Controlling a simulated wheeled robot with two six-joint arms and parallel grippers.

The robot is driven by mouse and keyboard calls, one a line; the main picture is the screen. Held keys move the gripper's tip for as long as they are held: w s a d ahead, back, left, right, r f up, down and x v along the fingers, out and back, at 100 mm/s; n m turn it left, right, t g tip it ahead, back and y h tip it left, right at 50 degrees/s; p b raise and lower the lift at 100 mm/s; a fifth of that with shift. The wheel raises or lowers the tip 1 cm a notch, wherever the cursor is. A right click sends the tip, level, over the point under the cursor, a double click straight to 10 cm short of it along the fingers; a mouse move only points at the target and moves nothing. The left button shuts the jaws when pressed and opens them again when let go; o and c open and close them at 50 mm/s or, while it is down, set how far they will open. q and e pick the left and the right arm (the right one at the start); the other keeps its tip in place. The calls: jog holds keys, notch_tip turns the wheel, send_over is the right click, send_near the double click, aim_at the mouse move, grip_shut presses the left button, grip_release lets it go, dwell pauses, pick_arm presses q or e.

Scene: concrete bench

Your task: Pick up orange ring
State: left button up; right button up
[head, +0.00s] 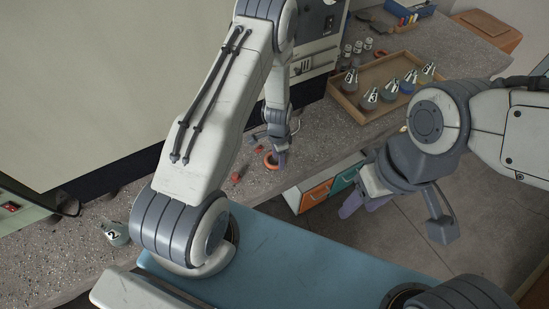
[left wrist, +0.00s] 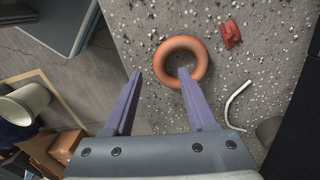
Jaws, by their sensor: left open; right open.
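The orange ring (head: 270,161) lies on the speckled concrete bench, near its front edge, in the head view. In the left wrist view the ring (left wrist: 181,49) lies just beyond the fingertips, its near edge by the right finger's tip. My left gripper (left wrist: 160,72) is open and empty, with its purple fingers pointing at the ring; in the head view the left gripper (head: 281,157) is beside the ring and its fingers are partly hidden. My right gripper (head: 361,204) is open and empty, hanging over the floor in front of the drawers.
A small red piece (left wrist: 229,34) and a white bent rod (left wrist: 236,105) lie near the ring. A wooden tray (head: 350,110) with several labelled flasks stands to the right. Another flask (head: 116,233) stands at the left. Drawers (head: 316,193) sit below the bench edge.

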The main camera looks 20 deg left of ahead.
pick_arm(q)
jog(key=shift+f, duration=1.4)
jog(key=shift+c, duration=0.4)
grip_shut()
jog(key=shift+r, duration=0.15)
